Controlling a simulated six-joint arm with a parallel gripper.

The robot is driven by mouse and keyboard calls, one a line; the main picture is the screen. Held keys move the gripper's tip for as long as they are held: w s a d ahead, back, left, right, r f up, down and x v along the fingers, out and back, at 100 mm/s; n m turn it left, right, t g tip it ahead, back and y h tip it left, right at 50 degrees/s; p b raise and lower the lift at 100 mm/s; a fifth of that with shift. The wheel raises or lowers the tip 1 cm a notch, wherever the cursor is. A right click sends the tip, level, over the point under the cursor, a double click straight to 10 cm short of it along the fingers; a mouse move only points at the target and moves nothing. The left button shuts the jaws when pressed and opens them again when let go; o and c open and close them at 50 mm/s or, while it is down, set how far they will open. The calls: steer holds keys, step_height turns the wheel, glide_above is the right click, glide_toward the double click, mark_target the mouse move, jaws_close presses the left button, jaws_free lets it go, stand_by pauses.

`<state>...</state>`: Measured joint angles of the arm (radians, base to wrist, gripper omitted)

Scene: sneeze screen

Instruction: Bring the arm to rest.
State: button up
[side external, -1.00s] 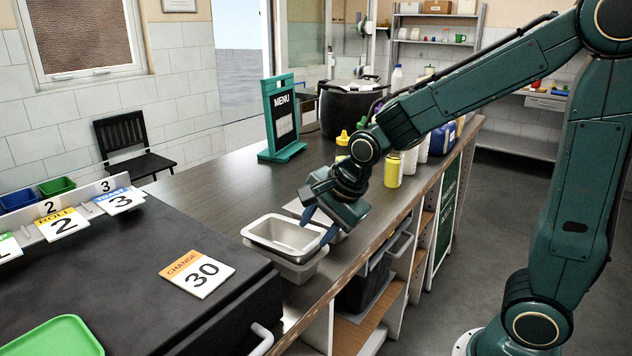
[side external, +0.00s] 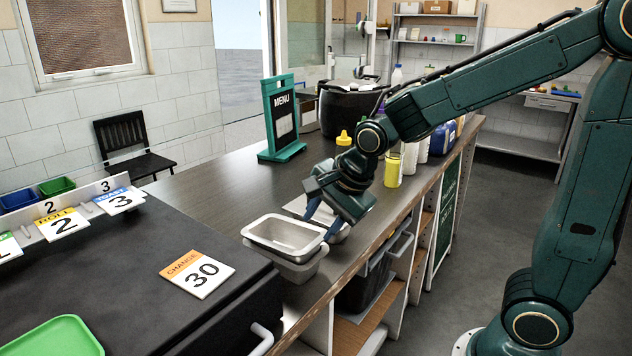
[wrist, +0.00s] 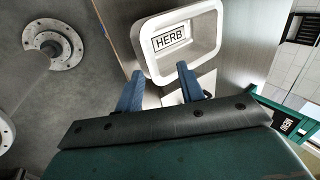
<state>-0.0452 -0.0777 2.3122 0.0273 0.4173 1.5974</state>
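My gripper (side external: 321,219) is open and empty above the counter, its blue fingers pointing down and left. A pale tray (side external: 285,250) stands just left of the fingers, near the counter's right edge. In the wrist view the blue fingers of my gripper (wrist: 157,85) are spread apart with nothing between them. The tray (wrist: 143,48) lies just beyond them there, with a HERB label (wrist: 169,39) inside it. I cannot tell whether a finger touches the tray.
A black case with a CHANGE 30 card (side external: 197,273) fills the front left. A green MENU stand (side external: 281,118), a dark pot (side external: 345,108) and several bottles stand farther back. A yellow-capped bottle (side external: 393,168) is close behind my wrist. The counter's middle (side external: 220,185) is clear.

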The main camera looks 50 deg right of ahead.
steer(key=shift+s+r, duration=0.1)
steer(key=s+r+n, duration=0.3)
steer(key=s+n, duration=0.6)
steer(key=s+d+r+n, duration=0.1)
steer(key=s+r+n, duration=0.2)
steer(key=s+n, duration=0.6)
steer(key=shift+w+r, duration=0.1)
steer(key=shift+w, duration=0.05)
stand_by(0.8)
steer(key=w+f+n+g, duration=0.1)
steer(key=w+n, duration=0.4)
steer(key=w, duration=0.1)
steer(key=w+f+n+g, duration=0.1)
steer(key=w+n+g, duration=0.1)
steer(key=w+n, duration=0.4)
steer(key=w+a+f+n+g, duration=0.1)
steer(key=w+n+g, duration=0.1)
steer(key=w+n, duration=0.4)
steer(key=shift+w, duration=0.55)
steer(key=shift+w+f+n+g, duration=0.15)
steer(key=shift+w+n+g, duration=0.15)
steer(key=shift+n, duration=0.2)
